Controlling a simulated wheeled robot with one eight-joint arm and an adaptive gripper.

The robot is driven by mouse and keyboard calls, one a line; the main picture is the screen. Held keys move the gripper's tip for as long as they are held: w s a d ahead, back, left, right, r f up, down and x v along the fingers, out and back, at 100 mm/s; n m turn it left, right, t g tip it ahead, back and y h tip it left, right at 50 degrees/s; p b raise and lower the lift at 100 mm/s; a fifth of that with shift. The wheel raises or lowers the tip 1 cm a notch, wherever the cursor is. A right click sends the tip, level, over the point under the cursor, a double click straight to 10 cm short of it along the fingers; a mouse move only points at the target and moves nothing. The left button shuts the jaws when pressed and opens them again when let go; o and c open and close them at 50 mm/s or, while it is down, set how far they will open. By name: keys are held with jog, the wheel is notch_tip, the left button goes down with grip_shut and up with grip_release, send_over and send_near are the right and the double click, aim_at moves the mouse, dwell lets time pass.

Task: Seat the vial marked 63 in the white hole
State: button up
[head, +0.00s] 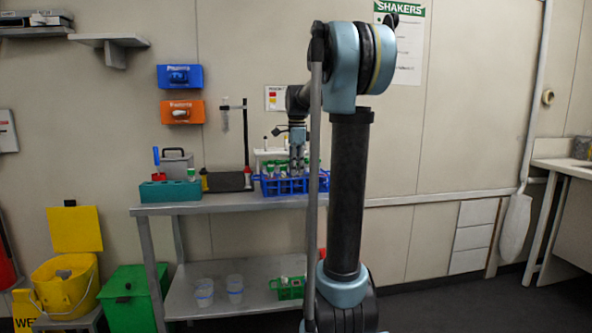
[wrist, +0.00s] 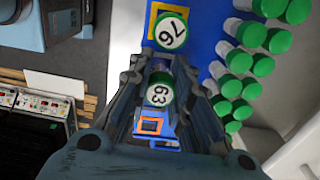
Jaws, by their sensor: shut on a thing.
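The vial marked 63 (wrist: 160,92) has a green cap with a white label, seen from above in the wrist view. My gripper (wrist: 160,72) is shut on it, one finger on each side. In the head view my gripper (head: 297,152) is over the blue rack (head: 290,187) on the bench. In the wrist view another green-capped vial (wrist: 171,32), its label appearing to read 76, stands in a yellow-marked hole ahead of the held vial. An orange-marked hole (wrist: 152,127) shows between my fingers. I cannot make out the white hole; my fingers cover part of the rack.
Several green-capped vials (wrist: 238,62) stand close together to the right in the wrist view. Clear cups (head: 204,292) and a green rack (head: 288,288) are on the lower shelf.

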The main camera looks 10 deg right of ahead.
jog(key=shift+f, duration=0.55)
dwell(0.4)
jog(key=o, duration=0.9)
notch_tip(320, 180, up, 12)
jog(key=s+f+n, duration=0.6)
jog(key=s+f, duration=0.5)
jog(key=s+f+n+t, duration=0.1)
jog(key=s+f+n, duration=0.5)
jog(key=s+f, duration=0.6)
jog(key=s+f+n+t, duration=0.1)
jog(key=s+f+n, duration=0.5)
jog(key=s+f, duration=0.5)
jog(key=shift+s+f, duration=0.35)
jog(key=shift+f, duration=0.25)
